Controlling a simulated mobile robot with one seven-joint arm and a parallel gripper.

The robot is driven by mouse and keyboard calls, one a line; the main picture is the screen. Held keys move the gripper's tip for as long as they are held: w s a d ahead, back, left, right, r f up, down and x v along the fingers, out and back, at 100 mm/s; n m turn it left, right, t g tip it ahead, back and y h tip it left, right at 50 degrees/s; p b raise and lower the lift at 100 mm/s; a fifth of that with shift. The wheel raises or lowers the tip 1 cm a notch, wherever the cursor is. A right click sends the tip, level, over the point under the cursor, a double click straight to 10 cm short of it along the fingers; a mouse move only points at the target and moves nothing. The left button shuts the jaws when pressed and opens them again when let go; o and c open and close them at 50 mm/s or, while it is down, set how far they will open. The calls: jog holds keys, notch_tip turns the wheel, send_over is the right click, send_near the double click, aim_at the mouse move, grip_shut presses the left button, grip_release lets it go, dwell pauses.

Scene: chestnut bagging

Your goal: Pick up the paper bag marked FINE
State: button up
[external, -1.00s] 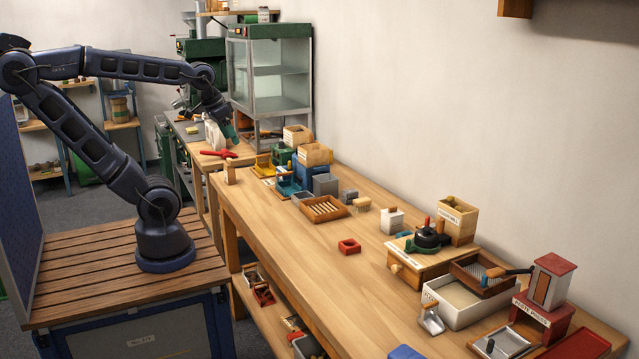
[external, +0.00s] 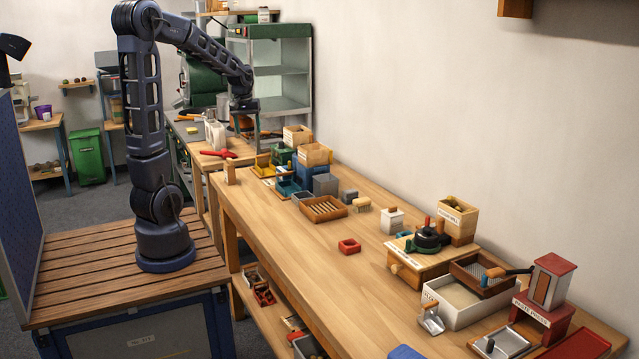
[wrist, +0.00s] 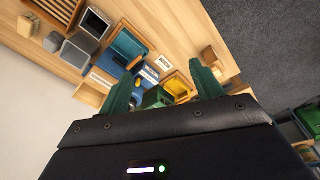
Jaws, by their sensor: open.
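No marking FINE is legible in any view. A pale, upright bag-like item (external: 215,135) stands on the far bench in the external view; I cannot read a label on it. Two tan open-topped containers, one behind (external: 297,136) and one in front (external: 314,154), stand at the far end of the long bench; their markings are unreadable. My gripper (external: 246,126) is in the air right of the pale item, apart from it. In the wrist view my green fingers (wrist: 163,88) are spread, with nothing held between them. A small green box (wrist: 156,97) shows beyond them.
Near the containers are a yellow tray (external: 264,166), a grey box (external: 325,184) and a slatted wooden tray (external: 323,209). A red tool (external: 219,154) lies by the pale item. A glass cabinet (external: 283,85) rises behind my gripper. The long bench's near-left part is clear.

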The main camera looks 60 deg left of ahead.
jog(key=a+f+n, duration=0.3)
jog(key=a+f, duration=0.2)
jog(key=a, duration=0.5)
jog(key=n+g, duration=0.1)
jog(key=n, duration=0.2)
send_over(229, 159)
jog(key=shift+h, duration=0.4)
jog(key=f, duration=0.7)
jog(key=shift+s+d+f, duration=0.1)
jog(key=shift+s+f, duration=0.05)
jog(key=shift+s, duration=0.2)
notch_tip(229, 159, down, 4)
jog(key=shift+f, duration=0.1)
jog(key=shift+w+d+f, duration=0.1)
jog(key=shift+f, duration=1.5)
jog(key=shift+w+d+f, duration=0.1)
jog(key=shift+f, duration=1.5)
jog(key=c, duration=1.2)
jog(key=shift+o, duration=0.2)
jog(key=shift+r, duration=0.15)
